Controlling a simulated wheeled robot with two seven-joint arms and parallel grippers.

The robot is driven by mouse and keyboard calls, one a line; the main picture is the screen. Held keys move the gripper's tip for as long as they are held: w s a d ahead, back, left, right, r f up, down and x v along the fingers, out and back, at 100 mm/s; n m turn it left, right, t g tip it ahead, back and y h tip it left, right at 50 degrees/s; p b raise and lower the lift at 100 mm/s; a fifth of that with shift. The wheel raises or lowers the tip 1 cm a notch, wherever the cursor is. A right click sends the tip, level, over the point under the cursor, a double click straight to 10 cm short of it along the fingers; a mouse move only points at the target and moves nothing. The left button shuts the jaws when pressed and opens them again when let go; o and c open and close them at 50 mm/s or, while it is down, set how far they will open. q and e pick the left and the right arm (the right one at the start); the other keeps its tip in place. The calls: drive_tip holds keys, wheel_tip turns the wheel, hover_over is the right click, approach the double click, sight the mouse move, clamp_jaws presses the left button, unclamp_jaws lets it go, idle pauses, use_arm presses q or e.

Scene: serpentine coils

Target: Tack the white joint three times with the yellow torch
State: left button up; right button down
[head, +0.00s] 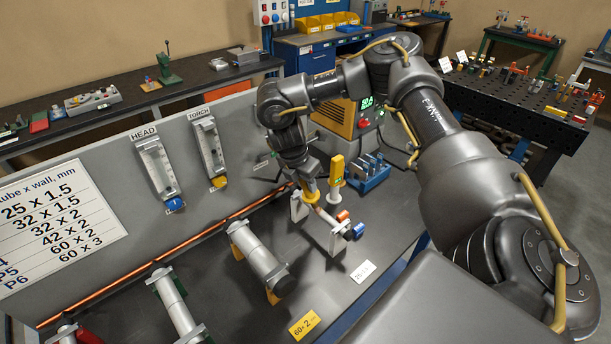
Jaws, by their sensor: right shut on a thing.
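The torch's tip is hard to make out. Just below is a short tube joint held between white end plates (338,239), which I take for the white joint, with an orange-red and a blue knob at its right side. The torch is close above this joint; I cannot tell whether they touch. My left gripper is out of view.
A tube with a black end (260,262) and another tube (172,300) lie to the left on the bench. A blue rack (369,174) and a yellow power unit (338,118) stand behind. A grey panel carries the HEAD holder (156,168) and TORCH holder (208,150).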

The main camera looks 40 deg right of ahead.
idle(0.3)
drive_tip(key=shift+a+r, duration=0.35)
drive_tip(key=shift+r, duration=0.25)
drive_tip(key=shift+a+r, duration=0.85)
drive_tip(key=shift+r, duration=0.25)
drive_tip(key=shift+a+r, duration=0.8)
drive_tip(key=shift+r, duration=0.3)
